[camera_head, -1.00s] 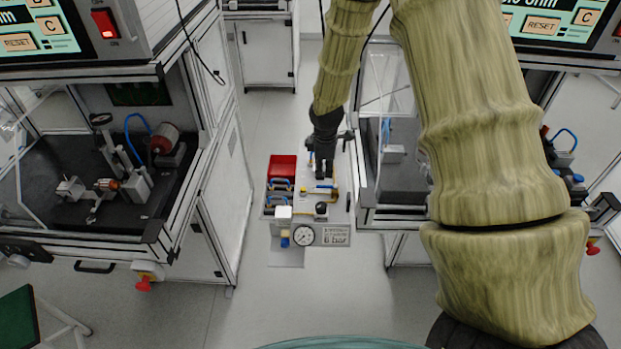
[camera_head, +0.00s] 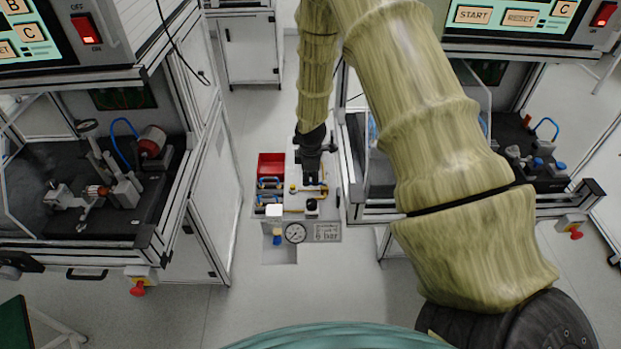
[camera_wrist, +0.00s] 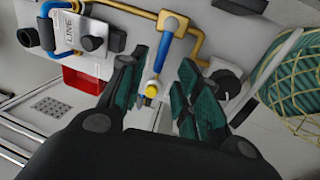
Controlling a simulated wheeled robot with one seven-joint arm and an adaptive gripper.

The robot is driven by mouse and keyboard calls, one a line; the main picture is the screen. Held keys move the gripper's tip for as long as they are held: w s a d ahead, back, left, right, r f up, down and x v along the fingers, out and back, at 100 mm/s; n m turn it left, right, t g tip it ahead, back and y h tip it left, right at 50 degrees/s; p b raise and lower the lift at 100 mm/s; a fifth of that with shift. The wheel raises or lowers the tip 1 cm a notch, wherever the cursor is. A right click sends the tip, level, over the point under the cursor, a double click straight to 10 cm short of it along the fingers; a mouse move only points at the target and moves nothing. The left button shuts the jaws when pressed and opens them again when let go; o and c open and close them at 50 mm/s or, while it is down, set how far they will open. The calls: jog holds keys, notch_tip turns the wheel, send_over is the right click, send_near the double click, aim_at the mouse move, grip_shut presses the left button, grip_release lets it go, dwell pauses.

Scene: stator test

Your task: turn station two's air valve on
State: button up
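The air panel (camera_head: 326,210) stands on the floor between two test benches, with valves, yellow pipes and a gauge (camera_head: 295,233). My gripper (camera_head: 311,178) hangs over its right part, pointing down. In the wrist view my gripper (camera_wrist: 163,62) is open, its two dark green fingers apart. A blue valve lever (camera_wrist: 163,52) with a yellow fitting (camera_wrist: 152,90) below it lies in the gap between the fingers. I cannot see whether a finger touches it. Other blue-handled valves (camera_head: 269,198) show on the panel's left. No station number is readable, so I cannot tell which valve is station two's.
A red bin (camera_head: 271,164) sits at the panel's back left. A white block labelled LINE (camera_wrist: 68,32) with a dark knob is left of the lever in the wrist view. The left bench (camera_head: 150,240) and right bench stand close on either side. Floor in front is clear.

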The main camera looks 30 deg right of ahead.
jog(key=shift+w+d+f, duration=0.1)
jog(key=shift+w+f, duration=0.1)
jog(key=shift+f, duration=0.3)
jog(key=shift+w+f, duration=0.15)
jog(key=shift+f, duration=0.3)
jog(key=shift+f+p, duration=0.35)
jog(key=shift+f, duration=0.3)
jog(key=shift+d, duration=0.1)
grip_shut()
